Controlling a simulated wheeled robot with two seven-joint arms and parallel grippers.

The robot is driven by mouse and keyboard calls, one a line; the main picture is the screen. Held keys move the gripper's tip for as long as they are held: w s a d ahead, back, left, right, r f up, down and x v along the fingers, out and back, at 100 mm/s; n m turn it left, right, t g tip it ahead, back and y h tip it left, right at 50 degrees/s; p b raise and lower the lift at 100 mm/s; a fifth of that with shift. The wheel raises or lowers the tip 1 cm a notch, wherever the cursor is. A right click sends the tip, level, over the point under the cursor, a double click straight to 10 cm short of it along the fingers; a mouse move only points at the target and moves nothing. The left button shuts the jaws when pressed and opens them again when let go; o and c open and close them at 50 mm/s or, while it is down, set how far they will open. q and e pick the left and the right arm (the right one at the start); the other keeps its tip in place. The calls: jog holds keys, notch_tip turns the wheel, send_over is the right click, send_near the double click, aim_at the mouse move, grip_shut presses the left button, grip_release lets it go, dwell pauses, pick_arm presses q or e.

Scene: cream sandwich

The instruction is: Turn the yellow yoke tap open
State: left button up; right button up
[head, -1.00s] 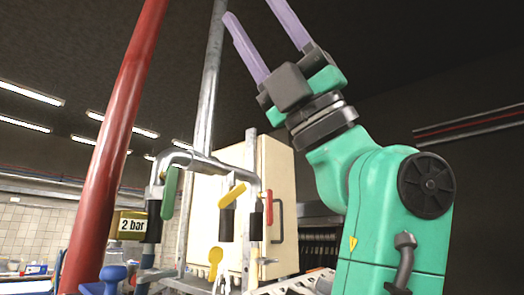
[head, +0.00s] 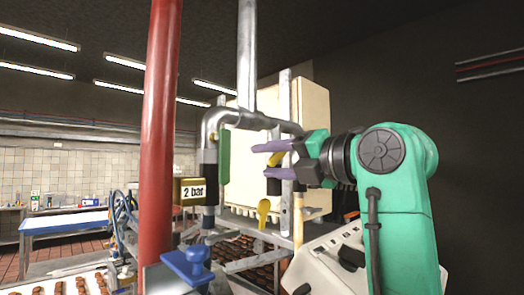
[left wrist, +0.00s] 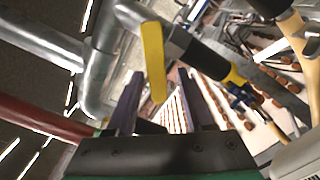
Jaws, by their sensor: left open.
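The yellow tap lever (head: 288,160) sits on the right branch of the grey yoke pipe (head: 247,116). In the head view it is partly hidden by my left gripper (head: 262,160). That gripper's two purple fingers are open and point left, one above and one below the lever. In the left wrist view, the yellow lever (left wrist: 154,62) runs from the pipe towards my left gripper (left wrist: 160,88). Its free end appears in the gap between the fingers, nearer the left one. I cannot tell whether they touch. My right gripper is out of view.
A green lever (head: 223,157) hangs on the left branch. A red upright pipe (head: 160,130) stands at left, near a "2 bar" sign (head: 193,191). A yellow keyhole-shaped piece (head: 263,208) is below the tap. A cream cabinet (head: 314,105) stands behind.

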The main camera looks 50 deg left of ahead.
pick_arm(q)
jog(key=shift+s+a, duration=0.1)
jog(key=shift+a, duration=1)
jog(key=shift+d, duration=0.1)
grip_shut()
jog(key=shift+w+f+n, duration=0.25)
jog(key=shift+w+n, duration=0.1)
jog(key=shift+n, duration=0.35)
grip_release()
jog(key=shift+s, duration=0.2)
jog(key=shift+r, duration=0.1)
